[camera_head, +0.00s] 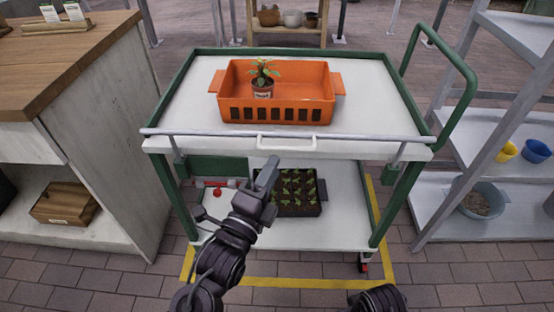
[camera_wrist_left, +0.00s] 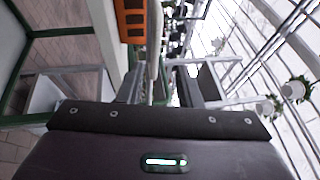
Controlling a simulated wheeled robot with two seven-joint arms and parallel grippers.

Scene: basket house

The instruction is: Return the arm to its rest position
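My left gripper (camera_head: 266,174) is in front of the cart's front edge, below the rail and above the lower shelf. In the left wrist view its two fingers (camera_wrist_left: 161,86) stand apart with nothing held between them. My left arm reaches up from the bottom of the head view. Part of my right arm (camera_head: 378,298) shows at the bottom edge; its gripper is out of view. An orange crate (camera_head: 285,116) stands on the cart's top, with a small potted plant (camera_head: 263,84) upright inside it. The crate also shows in the left wrist view (camera_wrist_left: 133,20).
The green-framed cart (camera_head: 365,100) has a front rail (camera_head: 210,135) close to my left gripper. A seedling tray (camera_head: 298,193) is on its lower shelf, partly hidden by my gripper. A wooden-topped cabinet (camera_head: 70,60) stands left, a grey shelf rack (camera_head: 490,135) right.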

